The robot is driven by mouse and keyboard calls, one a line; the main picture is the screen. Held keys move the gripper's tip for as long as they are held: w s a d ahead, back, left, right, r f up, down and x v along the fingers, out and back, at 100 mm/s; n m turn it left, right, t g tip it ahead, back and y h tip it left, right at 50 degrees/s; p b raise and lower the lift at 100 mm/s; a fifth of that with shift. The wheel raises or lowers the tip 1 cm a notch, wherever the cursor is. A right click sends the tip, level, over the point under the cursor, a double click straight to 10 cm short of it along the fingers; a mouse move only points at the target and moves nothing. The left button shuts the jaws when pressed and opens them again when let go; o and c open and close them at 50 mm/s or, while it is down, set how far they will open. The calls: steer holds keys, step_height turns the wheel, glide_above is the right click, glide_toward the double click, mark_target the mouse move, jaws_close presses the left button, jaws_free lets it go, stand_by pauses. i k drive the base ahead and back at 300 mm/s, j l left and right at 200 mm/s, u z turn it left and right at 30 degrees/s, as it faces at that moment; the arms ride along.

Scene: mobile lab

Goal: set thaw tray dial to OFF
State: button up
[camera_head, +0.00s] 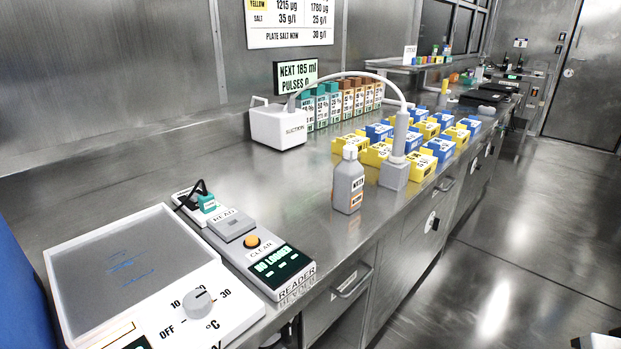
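The thaw tray (70,262) is a white unit with a grey plate, at the lower left on the steel bench. Its grey dial (197,302) sits on the sloped front panel. The marks OFF, 10 and 30 show around the dial, with a °C sign below it. The dial's pointer seems to face up, between 10 and 30, away from OFF at its lower left; its exact setting is hard to tell. A small dark display (139,343) is cut off by the bottom edge. My gripper is not in view.
A reader (278,262) with a CLEAR button and lit display stands right of the tray. A grey bottle (348,183), a white dispenser (277,128) with a curved tube, and several yellow and blue boxes stand farther back. Open floor (490,250) lies at right.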

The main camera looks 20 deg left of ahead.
mark_target(197, 304)
steer(key=u, duration=2)
